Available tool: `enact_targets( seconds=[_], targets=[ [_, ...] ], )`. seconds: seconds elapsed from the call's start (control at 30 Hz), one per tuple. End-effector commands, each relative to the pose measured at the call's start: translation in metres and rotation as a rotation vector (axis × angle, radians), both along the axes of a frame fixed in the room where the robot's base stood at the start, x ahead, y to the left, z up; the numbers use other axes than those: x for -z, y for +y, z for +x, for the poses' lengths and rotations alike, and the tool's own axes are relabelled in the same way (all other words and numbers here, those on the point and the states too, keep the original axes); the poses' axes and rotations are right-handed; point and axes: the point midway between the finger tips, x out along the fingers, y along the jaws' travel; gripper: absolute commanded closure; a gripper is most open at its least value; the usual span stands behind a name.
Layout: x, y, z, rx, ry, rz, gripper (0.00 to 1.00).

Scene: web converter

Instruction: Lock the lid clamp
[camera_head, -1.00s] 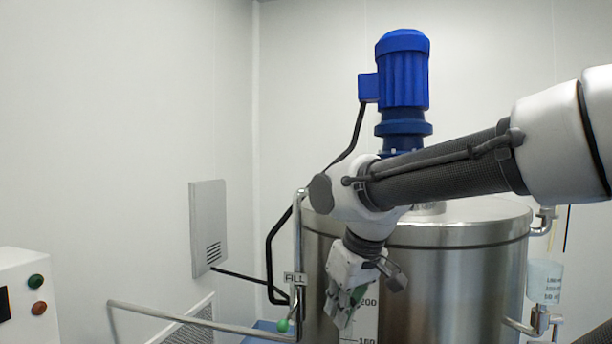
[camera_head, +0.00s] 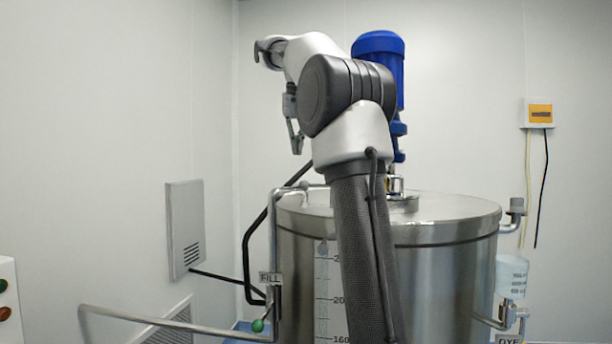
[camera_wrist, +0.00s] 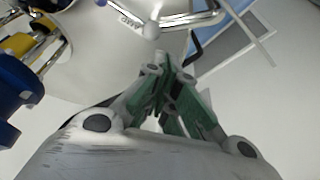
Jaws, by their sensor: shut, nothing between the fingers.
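The steel tank's lid (camera_head: 455,208) is seated on the tank, with a blue motor (camera_head: 378,62) above it. A small shiny metal fitting (camera_head: 395,184) stands on the lid beside my arm. In the wrist view a yellow part with metal bars (camera_wrist: 18,43) shows at the upper left, near the blue motor (camera_wrist: 15,95); it may be the lid clamp, but I cannot tell its state. My gripper (camera_head: 298,148) hangs above the lid's left side, apart from it. Its green-padded fingers (camera_wrist: 160,60) are together and empty. My arm hides part of the lid and tank.
A bent fill pipe (camera_head: 273,230) with a green ball handle (camera_head: 258,325) stands at the tank's left. A rail (camera_head: 165,322) runs at the lower left. A dye bottle (camera_head: 511,275) hangs at the right. The air left of my gripper is clear.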

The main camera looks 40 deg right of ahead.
Motion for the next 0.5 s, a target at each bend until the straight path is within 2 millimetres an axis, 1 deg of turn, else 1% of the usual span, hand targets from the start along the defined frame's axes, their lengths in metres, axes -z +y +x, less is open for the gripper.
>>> enact_targets(
  seconds=[0.03,0.1,0.2,0.33,0.5],
  targets=[
    [-0.005,-0.015,0.013,0.035,-0.001,0.001,1.0],
    [-0.011,-0.03,0.024,0.076,-0.001,0.003,1.0],
    [-0.015,-0.044,0.032,0.118,-0.003,0.004,1.0],
    [-0.017,-0.053,0.035,0.142,-0.004,0.005,1.0],
    [-0.017,-0.053,0.035,0.146,-0.004,0.005,1.0]
  ],
)
